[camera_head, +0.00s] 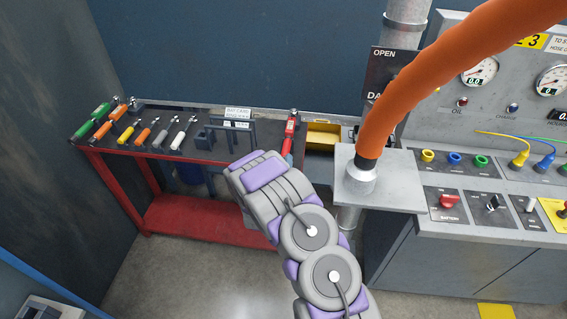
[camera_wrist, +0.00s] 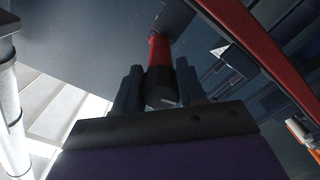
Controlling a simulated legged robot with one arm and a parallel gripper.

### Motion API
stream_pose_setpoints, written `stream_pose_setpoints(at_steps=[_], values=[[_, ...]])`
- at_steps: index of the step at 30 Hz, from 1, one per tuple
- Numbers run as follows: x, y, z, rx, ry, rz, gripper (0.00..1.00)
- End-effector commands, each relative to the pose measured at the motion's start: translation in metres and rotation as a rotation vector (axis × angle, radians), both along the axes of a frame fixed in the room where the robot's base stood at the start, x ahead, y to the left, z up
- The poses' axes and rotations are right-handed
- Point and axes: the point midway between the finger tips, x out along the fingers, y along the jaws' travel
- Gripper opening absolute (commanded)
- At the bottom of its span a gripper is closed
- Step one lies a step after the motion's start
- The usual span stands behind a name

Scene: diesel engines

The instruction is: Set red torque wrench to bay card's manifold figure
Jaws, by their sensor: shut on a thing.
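The red torque wrench (camera_head: 290,128) lies at the right end of the red workbench (camera_head: 185,218), its handle reaching toward the front edge. In the wrist view its red shaft (camera_wrist: 158,50) runs away from me and ends in a dark round grip. My gripper (camera_wrist: 159,72) is shut on this dark handle end, one finger on each side. In the head view my arm hides the gripper and the handle's end. The bay card (camera_head: 238,112) stands at the back of the bench, left of the red wrench. Its figures and the wrench's setting are too small to read.
Several other wrenches lie left on the bench, among them a green one (camera_head: 93,120) and a white one (camera_head: 184,132). A yellow bin (camera_head: 323,133) is just right of the bench. An orange hose (camera_head: 440,62) and a control console (camera_head: 430,255) stand at the right.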

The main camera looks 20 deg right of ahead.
Motion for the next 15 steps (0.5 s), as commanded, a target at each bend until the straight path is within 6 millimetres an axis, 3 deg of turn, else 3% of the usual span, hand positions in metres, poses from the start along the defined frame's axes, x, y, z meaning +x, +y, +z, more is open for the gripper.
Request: stream_pose_setpoints(at_steps=[15], values=[[0.0013,0.0019,-0.0001,-0.402,0.272,0.007,0.10]])
